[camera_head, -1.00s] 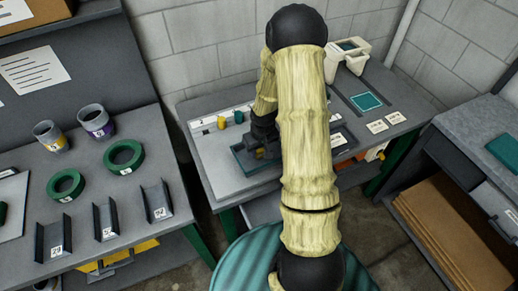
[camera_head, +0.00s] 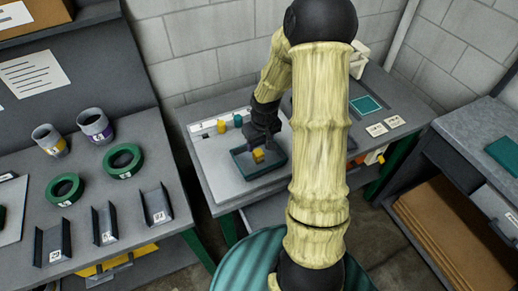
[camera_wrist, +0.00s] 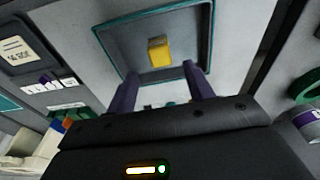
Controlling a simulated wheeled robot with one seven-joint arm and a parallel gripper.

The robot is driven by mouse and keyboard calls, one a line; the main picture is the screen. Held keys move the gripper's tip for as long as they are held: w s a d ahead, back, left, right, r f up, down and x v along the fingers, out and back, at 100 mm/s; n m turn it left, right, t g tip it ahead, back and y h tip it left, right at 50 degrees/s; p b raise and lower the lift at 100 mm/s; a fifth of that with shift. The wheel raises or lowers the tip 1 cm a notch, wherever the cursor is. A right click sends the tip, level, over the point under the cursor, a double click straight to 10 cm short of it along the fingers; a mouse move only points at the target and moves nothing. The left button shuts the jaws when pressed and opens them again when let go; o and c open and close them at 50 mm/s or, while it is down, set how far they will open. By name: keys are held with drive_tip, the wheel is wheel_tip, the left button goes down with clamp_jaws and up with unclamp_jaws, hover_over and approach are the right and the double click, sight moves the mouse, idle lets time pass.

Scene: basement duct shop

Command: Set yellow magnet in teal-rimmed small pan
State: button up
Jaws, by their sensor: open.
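The yellow magnet (camera_head: 258,156) is a small block inside the teal-rimmed small pan (camera_head: 240,172), near the middle of its grey floor. In the wrist view the magnet (camera_wrist: 158,51) shows apart from the fingers, with the pan's teal rim (camera_wrist: 133,22) around it. My gripper (camera_head: 263,141) is over the pan. Its two purple fingers stand apart and empty in the wrist view (camera_wrist: 160,72), with the magnet beyond their tips.
Another yellow piece (camera_head: 221,126) and a teal piece (camera_head: 238,120) stand behind the pan on the same bench. A teal square (camera_head: 365,105) and white cards (camera_head: 377,130) lie to the right. Green rings (camera_head: 65,189) and cups (camera_head: 95,124) stand on the left bench.

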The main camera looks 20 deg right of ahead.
drive_tip(key=r, duration=0.5)
drive_tip(key=shift+s, duration=0.4)
drive_tip(key=s+a+r, duration=0.7)
drive_tip(key=s+a, duration=0.3)
drive_tip(key=s, duration=0.2)
drive_tip(key=shift+s+a+m+t, duration=0.15)
drive_tip(key=shift+s+m+t, duration=0.15)
drive_tip(key=shift+t, duration=0.1)
